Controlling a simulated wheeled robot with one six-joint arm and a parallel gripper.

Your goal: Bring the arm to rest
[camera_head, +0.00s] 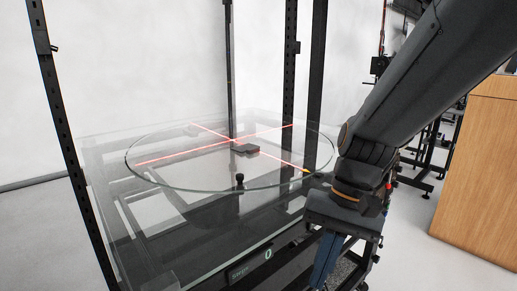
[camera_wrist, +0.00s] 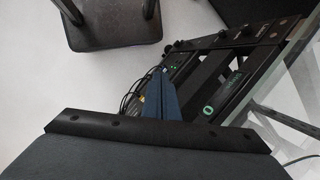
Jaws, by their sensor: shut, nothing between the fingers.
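My arm reaches down from the upper right in the head view. My gripper (camera_head: 326,262) points down in front of the turntable's right front corner, with its blue fingers together and empty. It also shows in the wrist view (camera_wrist: 160,82), where the blue fingers are shut beside the control panel. The round glass turntable (camera_head: 165,181) lies on a glass-topped frame, crossed by red laser lines. A small dark flat object (camera_head: 245,149) lies on the glass near the middle of the disc.
Black upright posts (camera_head: 72,130) rise around the turntable frame. A panel with a lit display (camera_head: 262,262) is on its front; it also shows in the wrist view (camera_wrist: 215,105). A wooden cabinet (camera_head: 478,170) stands at the right. Pale floor is clear at the left.

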